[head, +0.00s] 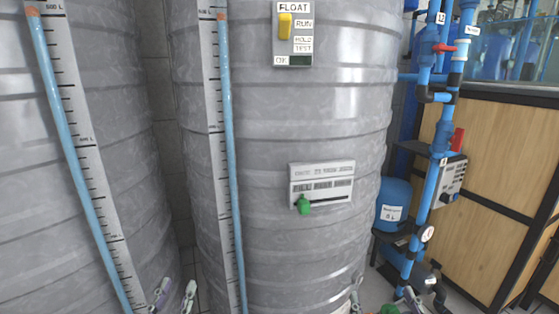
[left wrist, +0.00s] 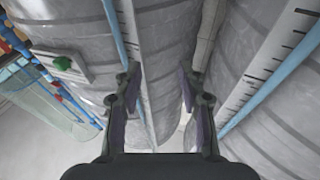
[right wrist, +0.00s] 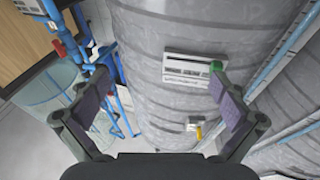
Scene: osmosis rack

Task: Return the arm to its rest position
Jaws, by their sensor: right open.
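My left gripper (head: 175,292) shows at the bottom of the head view, in front of the gap between two grey tanks. In the left wrist view its two fingers (left wrist: 160,78) are apart, with nothing between them. My right gripper (head: 384,294) shows at the bottom of the head view, near the lower right of the middle tank (head: 290,130). In the right wrist view its fingers (right wrist: 160,85) are wide apart and empty, with the tank wall behind them. Most of both arms is outside the head view.
A second grey tank (head: 120,180) stands at left. A float switch panel (head: 293,35) and a label plate (head: 322,183) with a green knob (head: 304,204) are on the middle tank. Blue pipes (head: 425,180) with red valves and a blue vessel (head: 394,203) stand at right, before wooden panels (head: 485,150).

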